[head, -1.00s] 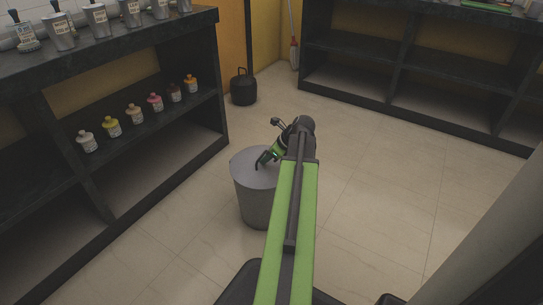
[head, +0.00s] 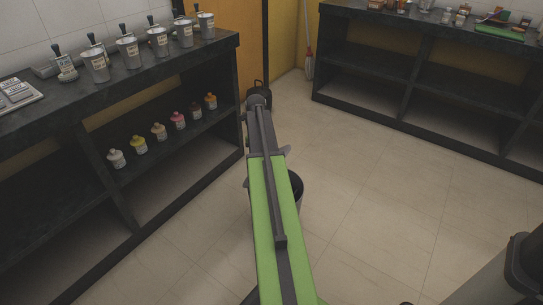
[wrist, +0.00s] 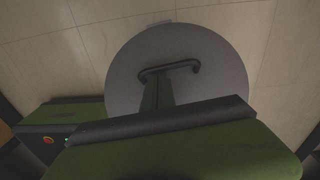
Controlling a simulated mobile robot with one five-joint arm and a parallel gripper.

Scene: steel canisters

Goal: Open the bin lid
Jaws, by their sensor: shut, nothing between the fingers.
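The bin (head: 298,205) is mostly hidden behind my arm in the head view. Its dark inside shows at the right of the arm. A grey edge of the lid (head: 284,151) sticks out beside the arm, above the bin. In the wrist view the lid (wrist: 215,60) is a round grey disc with a dark bar handle (wrist: 185,66). My gripper (wrist: 157,90) is shut with nothing between its fingers, at the handle's left part. The head view hides its fingers. I cannot tell whether they touch the handle.
A dark shelf (head: 75,220) with several small bottles and metal canisters stands at the left. Another dark shelf (head: 412,85) stands at the back right. A black container (head: 259,88) is partly hidden behind the arm. The tiled floor (head: 385,220) at the right is clear.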

